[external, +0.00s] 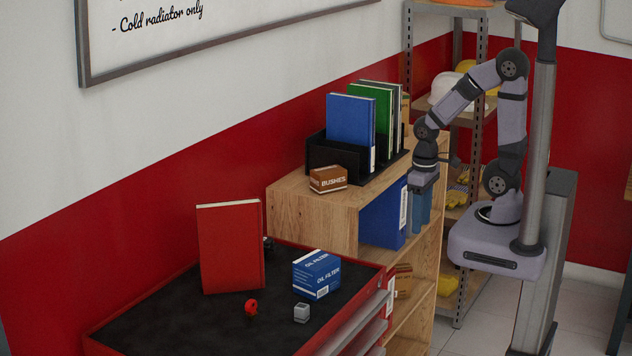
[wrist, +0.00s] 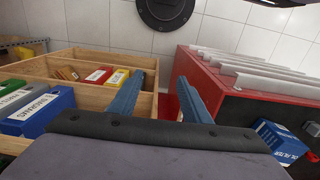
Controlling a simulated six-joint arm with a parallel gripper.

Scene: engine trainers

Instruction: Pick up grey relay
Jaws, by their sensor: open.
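A small grey relay (external: 301,313) sits on the dark top of the red tool cabinet (external: 180,320) in the external view, in front of the blue oil filter box (external: 316,274). A small red part (external: 251,307) lies to its left. My gripper (external: 421,207) is open and empty, pointing down beside the wooden shelf, well to the right of and above the relay. In the wrist view its two blue fingers (wrist: 165,98) are spread apart with nothing between them.
A red binder (external: 231,247) stands upright on the cabinet behind the relay, with a small dark object partly hidden behind it. The wooden shelf (external: 312,210) holds a bushes box (external: 328,179) and binders.

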